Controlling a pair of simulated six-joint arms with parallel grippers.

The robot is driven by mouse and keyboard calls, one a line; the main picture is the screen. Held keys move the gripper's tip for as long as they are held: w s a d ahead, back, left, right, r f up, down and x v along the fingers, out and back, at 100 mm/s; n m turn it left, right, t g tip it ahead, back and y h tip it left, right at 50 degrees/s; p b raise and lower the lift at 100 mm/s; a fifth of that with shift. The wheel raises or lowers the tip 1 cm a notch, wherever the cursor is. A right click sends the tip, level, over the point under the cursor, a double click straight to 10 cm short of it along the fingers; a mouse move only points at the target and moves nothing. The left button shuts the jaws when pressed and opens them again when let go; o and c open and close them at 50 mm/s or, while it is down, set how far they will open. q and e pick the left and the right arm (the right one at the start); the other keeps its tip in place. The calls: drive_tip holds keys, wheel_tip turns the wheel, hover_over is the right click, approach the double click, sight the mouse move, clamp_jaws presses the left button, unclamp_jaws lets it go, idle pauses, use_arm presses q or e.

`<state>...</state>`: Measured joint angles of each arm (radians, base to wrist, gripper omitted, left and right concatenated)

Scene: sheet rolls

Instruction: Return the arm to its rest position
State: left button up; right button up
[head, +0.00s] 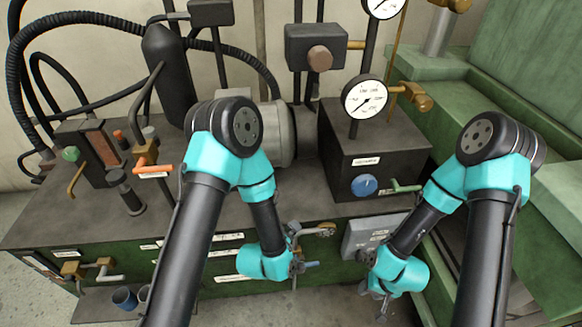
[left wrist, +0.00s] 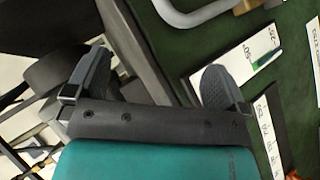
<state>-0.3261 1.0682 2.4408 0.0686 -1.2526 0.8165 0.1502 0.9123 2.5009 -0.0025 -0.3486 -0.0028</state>
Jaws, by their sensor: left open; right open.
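My left arm reaches down over the front of the dark-topped green bench, and its gripper is mostly hidden behind the arm's last link in the head view. In the left wrist view my left gripper (left wrist: 158,85) has its two dark fingers wide apart with nothing between them. Green panel with white labels (left wrist: 262,50) lies beyond the fingers. My right gripper (head: 378,291) is open, low in front of the grey box on the bench front, and I see nothing held in it.
The bench (head: 60,222) carries a dark box with a blue knob (head: 364,185) and a pressure gauge (head: 366,98). Valves with an orange handle (head: 152,168) stand at the left. Green machinery (head: 455,92) is at the right. Open floor (head: 255,308) lies in front.

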use_arm(q)
drive_tip(key=s+a+f+m+g, duration=0.3)
drive_tip(key=s+a, duration=0.3)
drive_tip(key=a, duration=0.3)
drive_tip(key=s+a+f+m+g+y, duration=0.1)
drive_tip(key=s+a+f+m+g, duration=0.2)
drive_tip(key=s+a+g, duration=0.3)
drive_tip(key=s+a+f, duration=0.1)
drive_tip(key=a, duration=0.2)
drive_tip(key=shift+s+f+g, duration=0.25)
drive_tip(key=shift+g, duration=0.05)
